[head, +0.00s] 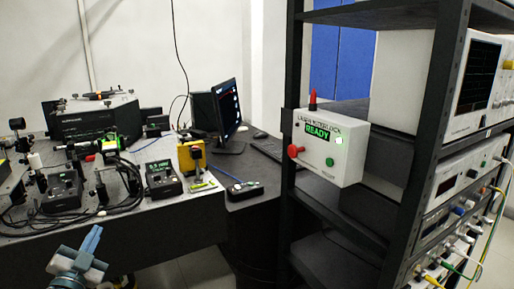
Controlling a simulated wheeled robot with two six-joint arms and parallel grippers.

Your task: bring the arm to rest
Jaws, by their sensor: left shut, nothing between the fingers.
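My left gripper (91,239) shows at the lower left of the head view. Its blue fingers are shut with nothing between them. It is in front of and below the front edge of the optical bench (150,220), apart from everything on it as far as I can tell. My left arm's grey wrist comes up from the bottom edge of the picture. My right gripper is not in view.
The bench holds optics, cables, a black meter (163,179) and a yellow device (191,157). A monitor (228,107) stands behind. A dark rack (292,190) on the right carries a white interlock box (331,148) reading READY, and several instruments. Floor shows at bottom centre.

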